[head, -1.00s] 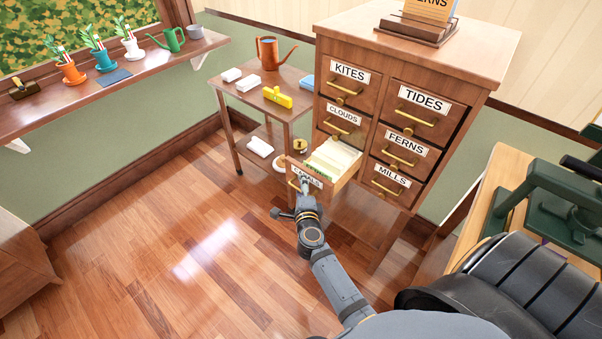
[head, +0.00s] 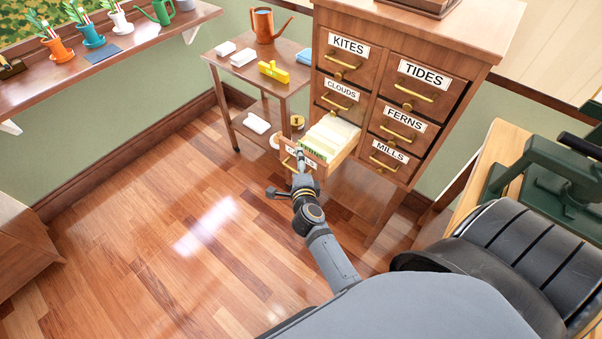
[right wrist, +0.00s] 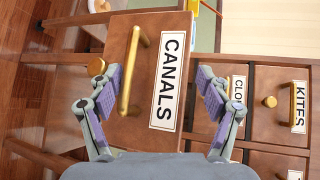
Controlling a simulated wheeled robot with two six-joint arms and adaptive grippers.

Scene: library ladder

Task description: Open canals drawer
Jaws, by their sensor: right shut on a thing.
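The canals drawer (head: 341,157) is the bottom left drawer of the wooden cabinet, pulled well out, with pale cards showing inside. Its front, white CANALS label and brass handle (right wrist: 134,72) fill the middle of the right wrist view. My right gripper (head: 298,160) is at the drawer front and partly covers the label in the head view. The exact contact is hard to see. My left gripper is not in view.
The cabinet (head: 410,30) has other closed drawers, including KITES, CLOUDS, TIDES, FERNS and MILLS. A small side table (head: 228,72) with a watering can (head: 264,27) stands close to its left. The wooden floor (head: 150,240) in front is clear. A green machine (head: 545,175) is at the right.

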